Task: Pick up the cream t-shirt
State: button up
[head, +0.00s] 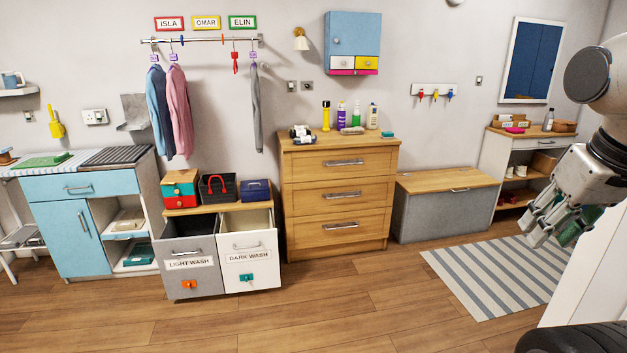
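I cannot make out a cream t-shirt in the head view. My gripper (548,226) hangs at the right edge, pointing down and left, in front of the striped rug. Its grey fingers show, but their gap is not clear. Something dark green (580,228) shows just behind the fingers; I cannot tell whether it touches them. The light wash bin (190,276) and the dark wash bin (252,268) stand side by side with their tops partly open; their contents are not clear.
A wooden dresser (338,198) with bottles on top stands mid-wall. A grey storage bench (445,212) is to its right. Blue and pink shirts and a grey garment hang from the rail (205,40). A white panel (590,285) stands close at right. The wooden floor (370,310) is clear.

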aim_at(302, 127)
jog(key=i, duration=2.35)
jog(key=i+u, duration=0.2)
jog(key=i, duration=0.25)
jog(key=i+l+u, duration=0.2)
jog(key=i, duration=0.25)
jog(key=i+l+u, duration=0.15)
jog(key=i, duration=0.3)
jog(key=i+l+u, duration=0.2)
jog(key=i, duration=0.25)
